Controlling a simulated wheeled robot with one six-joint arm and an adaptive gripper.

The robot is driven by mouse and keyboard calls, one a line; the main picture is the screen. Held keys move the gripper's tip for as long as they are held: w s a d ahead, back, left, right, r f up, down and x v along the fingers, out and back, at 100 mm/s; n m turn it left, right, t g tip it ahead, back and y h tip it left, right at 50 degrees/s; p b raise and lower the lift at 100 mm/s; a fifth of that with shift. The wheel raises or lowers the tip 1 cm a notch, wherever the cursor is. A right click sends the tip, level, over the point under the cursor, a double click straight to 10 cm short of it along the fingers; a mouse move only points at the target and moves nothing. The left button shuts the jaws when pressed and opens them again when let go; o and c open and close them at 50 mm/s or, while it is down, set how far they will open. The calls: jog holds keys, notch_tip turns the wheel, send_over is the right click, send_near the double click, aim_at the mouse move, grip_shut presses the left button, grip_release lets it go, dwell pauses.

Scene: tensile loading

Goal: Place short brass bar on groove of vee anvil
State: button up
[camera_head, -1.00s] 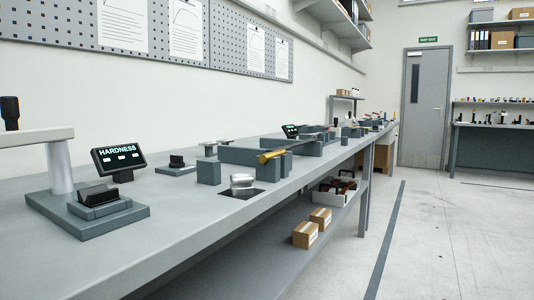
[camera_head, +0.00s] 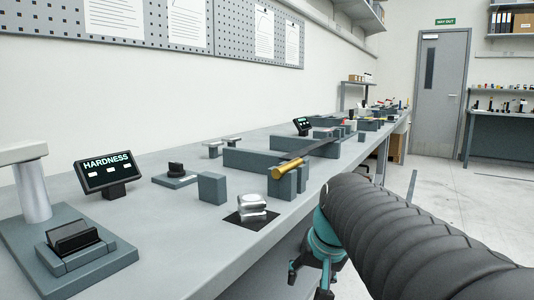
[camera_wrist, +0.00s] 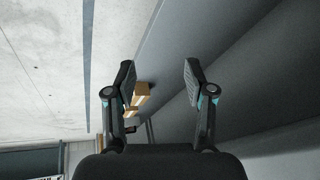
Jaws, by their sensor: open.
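A brass-coloured bar (camera_head: 288,168) lies across grey blocks near the bench's front edge; a darker bar lines up behind it, and I cannot tell where one ends. A dark block with a trough-like top (camera_head: 73,238), perhaps the vee anvil, sits on the hardness tester's base (camera_head: 100,262) at lower left; its groove looks empty. My gripper (camera_head: 310,278) hangs in front of the bench edge, lower than and apart from the brass bar. In the wrist view my gripper (camera_wrist: 160,82) has its fingers wide apart with nothing between them. Neither bar nor anvil shows there.
A silver block (camera_head: 252,205) stands on a dark patch near the front edge. A grey block (camera_head: 212,188) stands beside it. Cardboard boxes (camera_wrist: 141,93) show below in the wrist view. The bench front between tester and silver block is clear.

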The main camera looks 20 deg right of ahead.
jog(key=w+d+r+m+y+p, duration=0.1)
jog(key=w+d+r+m+p, duration=0.25)
jog(key=w+d+r, duration=0.5)
jog(key=m+t+y+p, duration=0.1)
jog(key=m+t+y, duration=0.1)
jog(key=y, duration=0.2)
send_near(301, 160)
jog(key=shift+n+y, duration=0.25)
jog(key=shift+y, duration=0.05)
jog(key=b+x, duration=0.1)
jog(key=x, duration=0.3)
jog(key=b+x, duration=0.1)
jog(key=x, duration=0.3)
jog(key=shift+d+f, duration=0.15)
jog(key=shift+d, duration=0.1)
jog(key=shift+w+a+f, duration=0.2)
jog(key=shift+w+f, duration=0.05)
jog(key=shift+f, duration=0.05)
grip_shut()
